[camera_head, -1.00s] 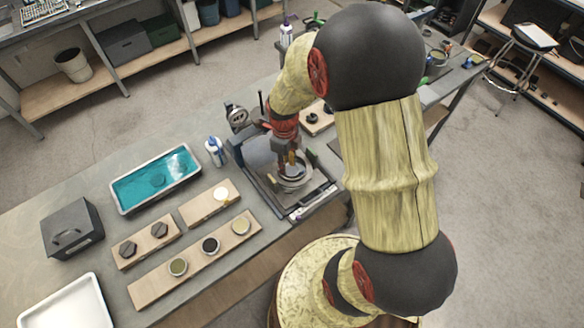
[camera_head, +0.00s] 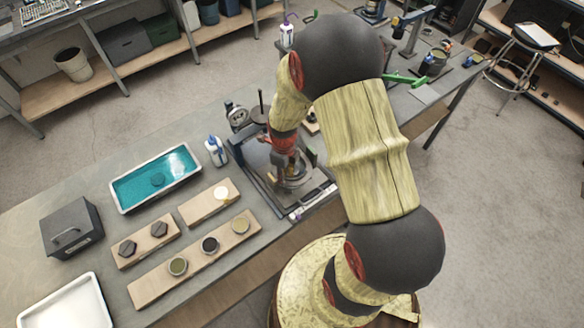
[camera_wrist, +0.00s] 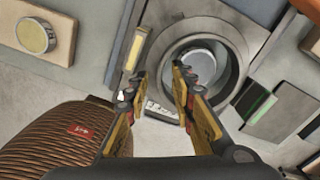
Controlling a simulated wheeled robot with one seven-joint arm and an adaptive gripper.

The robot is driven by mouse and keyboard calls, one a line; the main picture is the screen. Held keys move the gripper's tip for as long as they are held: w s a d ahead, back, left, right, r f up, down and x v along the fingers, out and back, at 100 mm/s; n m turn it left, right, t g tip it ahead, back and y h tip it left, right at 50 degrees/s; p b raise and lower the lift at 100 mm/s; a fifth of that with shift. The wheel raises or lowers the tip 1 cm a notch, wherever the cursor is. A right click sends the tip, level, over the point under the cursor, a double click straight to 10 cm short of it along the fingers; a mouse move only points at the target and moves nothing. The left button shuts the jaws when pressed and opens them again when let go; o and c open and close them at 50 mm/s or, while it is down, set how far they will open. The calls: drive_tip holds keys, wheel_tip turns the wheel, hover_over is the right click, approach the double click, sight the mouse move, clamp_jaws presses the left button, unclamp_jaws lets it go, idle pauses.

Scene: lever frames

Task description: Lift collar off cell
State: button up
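A round grey collar (camera_wrist: 232,62) sits in a square plate at the upper middle of the wrist view. A pale disc (camera_wrist: 200,58), which looks like the cell top, shows inside it. In the head view the collar (camera_head: 301,181) is on the dark lever frame (camera_head: 262,185), partly hidden by my arm. My gripper (camera_wrist: 156,86) is open, with a clear gap between its yellow and black fingers. The right finger overlaps the collar's near rim in the picture; the left is beside the plate. I cannot tell whether either touches. In the head view my gripper (camera_head: 287,170) is over the frame.
A white bottle (camera_head: 215,151) stands left of the frame. Wooden boards with small pots (camera_head: 210,245) and a tray of teal liquid (camera_head: 130,190) lie further left. A gauge (camera_head: 238,117) and a dark upright rod (camera_head: 262,105) stand behind the frame.

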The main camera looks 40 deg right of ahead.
drive_tip(key=shift+c, duration=0.8)
drive_tip(key=c, duration=0.4)
clamp_jaws()
